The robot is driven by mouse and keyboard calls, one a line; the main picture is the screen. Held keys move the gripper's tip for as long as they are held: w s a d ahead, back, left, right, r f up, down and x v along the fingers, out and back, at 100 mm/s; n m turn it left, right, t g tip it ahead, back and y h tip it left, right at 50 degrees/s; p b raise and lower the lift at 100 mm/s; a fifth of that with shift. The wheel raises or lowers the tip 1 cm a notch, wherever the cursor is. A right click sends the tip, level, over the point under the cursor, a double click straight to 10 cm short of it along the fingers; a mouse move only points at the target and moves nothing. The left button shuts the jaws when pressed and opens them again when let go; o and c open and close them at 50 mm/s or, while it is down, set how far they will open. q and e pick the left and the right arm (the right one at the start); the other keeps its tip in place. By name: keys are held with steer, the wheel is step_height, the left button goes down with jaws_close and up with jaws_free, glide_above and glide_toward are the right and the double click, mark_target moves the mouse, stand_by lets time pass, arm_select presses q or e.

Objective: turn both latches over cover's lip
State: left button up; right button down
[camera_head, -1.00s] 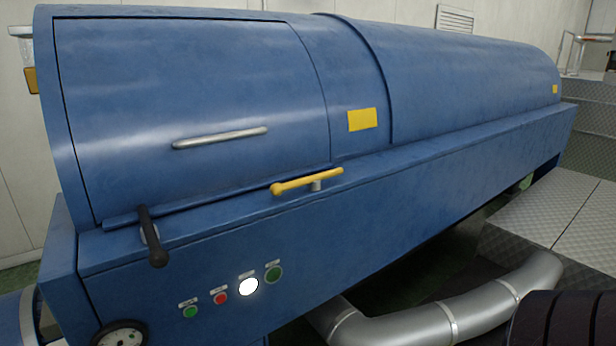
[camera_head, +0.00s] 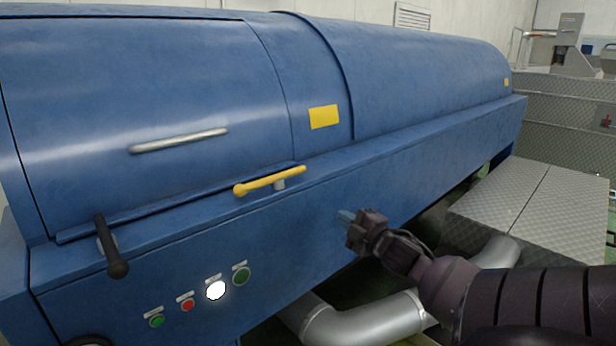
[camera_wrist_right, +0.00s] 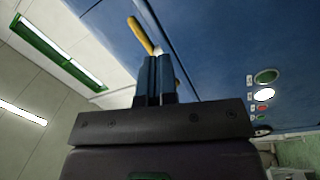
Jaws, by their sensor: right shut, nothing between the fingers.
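The blue cover (camera_head: 130,90) of the machine is down, with a silver bar handle (camera_head: 180,140) on it. A black latch (camera_head: 112,248) sits at the left of the cover's lower edge, its knob hanging down and slightly right. A yellow latch (camera_head: 270,181) sits at the right, lying nearly along the edge on a short silver pivot. The yellow latch also shows in the right wrist view (camera_wrist_right: 140,34), beyond the fingertips. My right gripper (camera_head: 346,217) is shut and empty, to the right of and below the yellow latch, apart from it. My left gripper is not in view.
Several buttons, one a lit white lamp (camera_head: 215,290), are on the machine's front below the latches. A silver pipe (camera_head: 365,318) runs below my right arm. A metal tread platform (camera_head: 540,205) stands at the right.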

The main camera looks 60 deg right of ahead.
steer(key=shift+s+r+n+t+y, duration=0.1)
steer(key=shift+r+n+t+y, duration=0.3)
steer(key=shift+r+n, duration=0.7)
steer(key=shift+s+r+n+t+y, duration=0.15)
steer(key=shift+r+n+t, duration=0.35)
steer(key=shift+r+n, duration=0.6)
steer(key=shift+w+f, duration=0.15)
steer(key=shift+f, duration=0.05)
glide_toward(302, 171)
steer(key=x, duration=0.7)
steer(key=shift+w, duration=0.3)
steer(key=shift+d, duration=0.1)
